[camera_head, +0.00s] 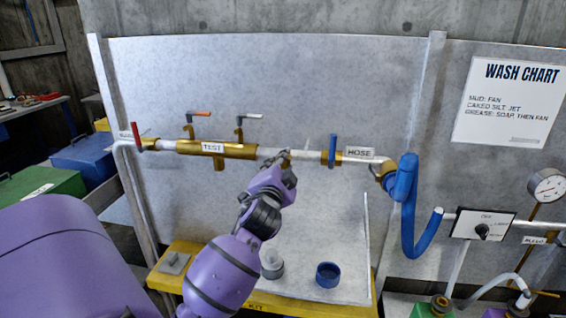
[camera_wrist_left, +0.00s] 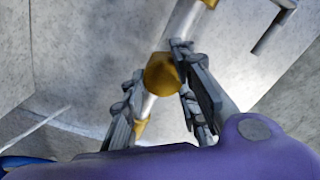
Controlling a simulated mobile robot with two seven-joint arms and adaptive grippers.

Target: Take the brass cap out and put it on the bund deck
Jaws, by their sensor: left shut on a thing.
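The brass cap (camera_wrist_left: 162,76) shows in the left wrist view as a round gold piece between the fingers of my left gripper (camera_wrist_left: 160,64), against the pale pipe. In the head view, my left gripper (camera_head: 285,161) is at the wall pipe, between the brass test section (camera_head: 240,151) and the hose fitting; it mostly hides the cap there. The gripper is shut on the cap. I cannot tell whether the cap is still seated in the pipe. The yellow-edged deck (camera_head: 335,311) lies below the pipe. My right gripper is not in view.
A blue ring (camera_head: 327,274) and a grey cylindrical piece (camera_head: 271,264) stand on the deck. A flat grey plate (camera_head: 174,263) lies at its left end. A blue hose (camera_head: 405,205) hangs at the right. Pale deck surface shows around the ring.

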